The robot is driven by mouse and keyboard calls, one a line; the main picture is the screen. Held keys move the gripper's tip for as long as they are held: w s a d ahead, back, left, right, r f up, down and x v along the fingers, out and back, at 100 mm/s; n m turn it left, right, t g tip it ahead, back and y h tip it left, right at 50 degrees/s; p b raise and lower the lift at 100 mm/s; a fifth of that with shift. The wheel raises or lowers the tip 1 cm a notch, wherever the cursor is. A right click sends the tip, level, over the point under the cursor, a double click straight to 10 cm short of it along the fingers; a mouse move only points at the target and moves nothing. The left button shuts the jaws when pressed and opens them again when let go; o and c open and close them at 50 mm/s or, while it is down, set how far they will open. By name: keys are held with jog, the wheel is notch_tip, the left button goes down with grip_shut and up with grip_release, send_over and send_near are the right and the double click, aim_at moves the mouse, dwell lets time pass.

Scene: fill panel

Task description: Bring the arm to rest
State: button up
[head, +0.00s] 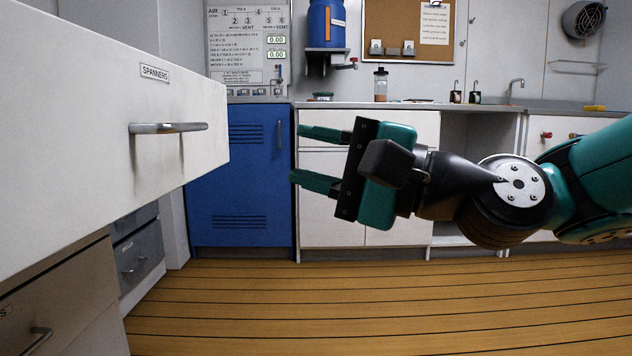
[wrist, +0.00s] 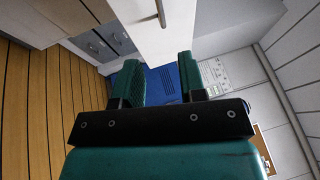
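My gripper (head: 305,155) is at the middle of the head view, pointing left, with its two green fingers spread apart and nothing between them. It hangs in the air in front of the white cupboards, and my arm reaches in from the right. In the wrist view my gripper (wrist: 158,82) is also open and empty. A drawer labelled SPANNERS (head: 70,130) stands pulled out at the left, its bar handle (head: 168,128) facing the gripper with a gap between them. The drawer also shows at the top of the wrist view (wrist: 150,30).
A blue locker (head: 238,180) stands behind at the left of centre. A counter (head: 415,104) runs along the back wall with a bottle (head: 381,85) and a tap (head: 514,90). A lower grey drawer (head: 138,255) is at the left. The plank floor (head: 370,305) is clear.

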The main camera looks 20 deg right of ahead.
jog(key=shift+s+d, duration=0.1)
dwell(0.4)
jog(key=s+a+n+g+h+p, duration=0.35)
jog(key=n+g+p, duration=0.45)
jog(key=p, duration=0.3)
jog(key=s+d+n+g+h+p, duration=0.4)
jog(key=s+n+g+h+p, duration=0.3)
jog(key=p, duration=0.5)
notch_tip(320, 180, up, 37)
jog(key=s+n+t+p, duration=0.1)
jog(key=p, duration=3.5)
jog(key=shift+d+f, duration=0.15)
jog(key=shift+d, duration=0.1)
